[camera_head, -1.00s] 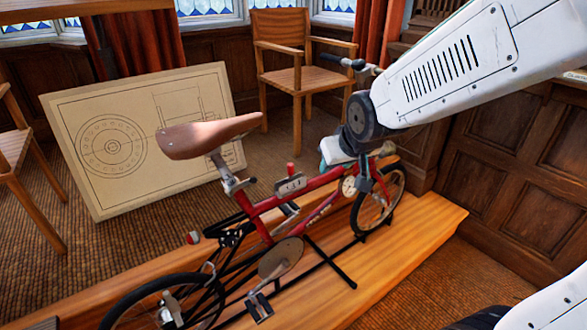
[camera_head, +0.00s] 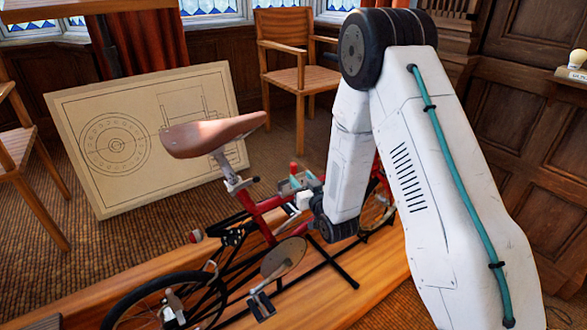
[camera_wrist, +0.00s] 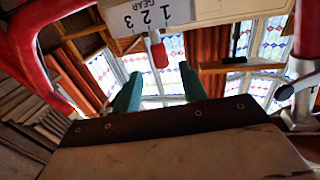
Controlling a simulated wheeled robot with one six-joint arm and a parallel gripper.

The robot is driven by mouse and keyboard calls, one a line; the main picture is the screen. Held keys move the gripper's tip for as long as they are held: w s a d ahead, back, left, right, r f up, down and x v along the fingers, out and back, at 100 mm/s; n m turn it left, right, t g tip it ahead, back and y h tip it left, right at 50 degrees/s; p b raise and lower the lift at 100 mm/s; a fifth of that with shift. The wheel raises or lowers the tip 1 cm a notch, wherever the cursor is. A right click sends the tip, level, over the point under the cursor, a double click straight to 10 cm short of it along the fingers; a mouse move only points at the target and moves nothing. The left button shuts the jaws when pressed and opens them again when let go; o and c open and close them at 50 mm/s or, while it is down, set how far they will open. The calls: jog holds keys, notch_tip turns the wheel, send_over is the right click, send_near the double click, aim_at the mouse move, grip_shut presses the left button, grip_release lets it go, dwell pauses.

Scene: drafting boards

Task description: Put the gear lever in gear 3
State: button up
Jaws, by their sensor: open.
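The gear lever with its red knob (camera_head: 293,167) stands up from the frame of a red bicycle (camera_head: 262,205). I cannot tell which gear the lever is in. My gripper (camera_wrist: 158,73) is open, its teal fingers apart. The knob appears between and just beyond the fingertips, with no contact visible. In the head view my arm hides part of the bicycle's front, and the fingers are small beside the lever.
The bicycle stands on a wooden platform (camera_head: 375,275). Its brown saddle (camera_head: 215,135) is left of the lever. A drawing board (camera_head: 95,170) leans behind it, and a wooden chair (camera_head: 283,75) stands at the back. Wood panelling (camera_head: 535,150) is at right.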

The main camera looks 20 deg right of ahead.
aim_at(295, 170)
jog(key=w, duration=0.7)
jog(key=shift+a, duration=0.4)
grip_shut()
jog(key=shift+a, duration=0.1)
